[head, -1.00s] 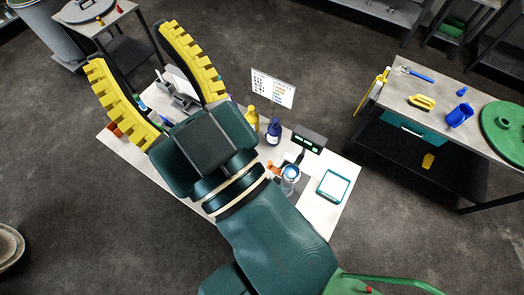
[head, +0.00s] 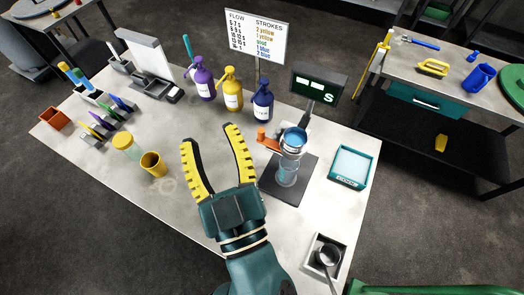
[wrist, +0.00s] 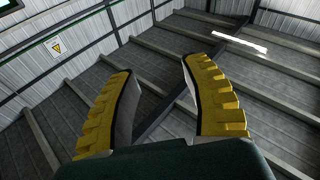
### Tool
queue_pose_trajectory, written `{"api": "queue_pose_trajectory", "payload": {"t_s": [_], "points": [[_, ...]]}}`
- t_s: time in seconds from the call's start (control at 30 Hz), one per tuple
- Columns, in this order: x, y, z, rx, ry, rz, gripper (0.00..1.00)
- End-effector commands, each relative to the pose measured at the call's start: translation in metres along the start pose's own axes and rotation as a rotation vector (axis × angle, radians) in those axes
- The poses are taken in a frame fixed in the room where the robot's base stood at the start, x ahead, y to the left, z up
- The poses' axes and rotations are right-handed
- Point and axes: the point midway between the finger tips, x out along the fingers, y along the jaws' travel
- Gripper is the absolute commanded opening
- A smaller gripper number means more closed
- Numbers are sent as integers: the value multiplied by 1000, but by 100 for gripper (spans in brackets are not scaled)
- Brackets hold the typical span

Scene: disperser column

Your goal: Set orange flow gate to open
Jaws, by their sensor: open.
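The orange flow gate (head: 267,140) sticks out to the left of the disperser column (head: 291,150), below its blue-topped cup, in the head view. The column stands on a dark square base (head: 270,185) on the white table. My gripper (head: 210,133) is open and empty, to the left of the orange gate and apart from it. Its yellow padded fingers point toward the back of the table. In the wrist view my gripper (wrist: 155,65) has only roof and wall beyond its fingers; the gate is not seen there.
Purple, yellow and blue pump bottles (head: 232,92) stand behind my gripper. A display (head: 318,90) stands behind the column, a teal-rimmed tray (head: 369,165) to its right. A yellow cup (head: 153,164) and jar (head: 126,146) stand left. A sign (head: 255,36) rises at the back.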

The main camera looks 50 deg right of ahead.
Motion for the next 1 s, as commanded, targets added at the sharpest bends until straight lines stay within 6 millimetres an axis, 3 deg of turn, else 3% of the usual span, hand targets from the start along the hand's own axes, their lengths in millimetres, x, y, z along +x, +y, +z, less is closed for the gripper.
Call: {"api": "queue_pose_trajectory", "payload": {"t_s": [0.03, 0.1, 0.23, 0.33, 0.47, 1.0], "points": [[-23, 9, 71, 17, -85, 43, 47], [-47, 25, 124, 57, -166, 106, 47], [-79, 45, 177, 107, -246, 191, 47], [-87, 52, 188, 126, -264, 219, 47], [-74, 56, 188, 132, -264, 224, 47], [43, 80, 222, 131, -264, 222, 47]]}}
